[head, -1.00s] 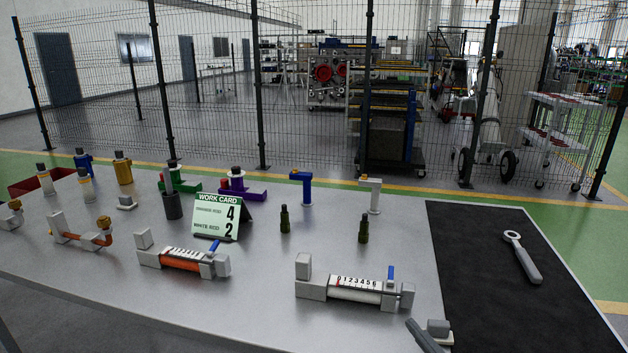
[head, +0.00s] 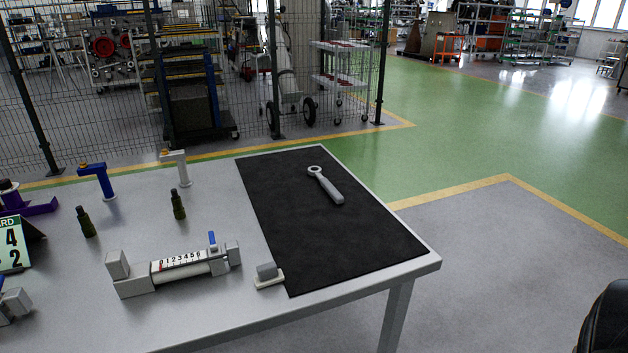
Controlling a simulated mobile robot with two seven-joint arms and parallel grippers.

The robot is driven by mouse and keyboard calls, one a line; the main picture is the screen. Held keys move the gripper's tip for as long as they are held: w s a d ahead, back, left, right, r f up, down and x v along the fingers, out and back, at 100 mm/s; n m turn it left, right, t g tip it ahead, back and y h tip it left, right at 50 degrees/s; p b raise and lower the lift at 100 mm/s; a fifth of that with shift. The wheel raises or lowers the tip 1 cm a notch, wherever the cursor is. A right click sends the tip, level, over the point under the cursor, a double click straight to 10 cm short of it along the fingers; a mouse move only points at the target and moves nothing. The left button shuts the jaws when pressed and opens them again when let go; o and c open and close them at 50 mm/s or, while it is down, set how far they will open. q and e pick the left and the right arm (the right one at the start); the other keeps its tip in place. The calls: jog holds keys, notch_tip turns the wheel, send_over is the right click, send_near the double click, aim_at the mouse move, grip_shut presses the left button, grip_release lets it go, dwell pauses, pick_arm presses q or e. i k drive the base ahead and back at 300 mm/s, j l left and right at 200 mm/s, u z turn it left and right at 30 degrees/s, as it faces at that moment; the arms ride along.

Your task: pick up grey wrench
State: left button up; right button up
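The grey wrench (head: 327,186) lies flat on the black mat (head: 300,235) at the right end of the table in the head view. Its ring end points to the back left and its handle to the front right. Nothing touches it. Neither of my grippers shows clearly in the head view. A dark rounded shape stands at the lower right edge, and I cannot tell what it is.
A gauge fixture (head: 180,268) and a small grey block (head: 268,275) stand left of the mat. Two dark green bottles (head: 178,205), a blue post (head: 100,180) and a white post (head: 177,167) stand further back. A mesh fence is behind.

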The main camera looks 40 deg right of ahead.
aim_at(325, 183)
jog(key=z, duration=2.55)
jog(key=i+l+z, duration=0.2)
jog(key=z, duration=0.3)
jog(key=i+z, duration=0.3)
jog(key=z, duration=0.2)
jog(key=i+u, duration=0.2)
jog(key=i, duration=0.5)
jog(key=i+l+u, duration=0.15)
jog(key=i, duration=0.5)
jog(key=i+u, duration=0.95)
jog(key=u, duration=0.15)
jog(key=i+j+u, duration=0.1)
jog(key=i+u, duration=0.15)
jog(key=u, duration=0.15)
jog(key=i+u, duration=0.6)
jog(key=u, duration=0.2)
jog(key=i+u, duration=0.25)
jog(key=i, duration=0.4)
jog(key=i+u, duration=0.25)
jog(key=i, duration=0.4)
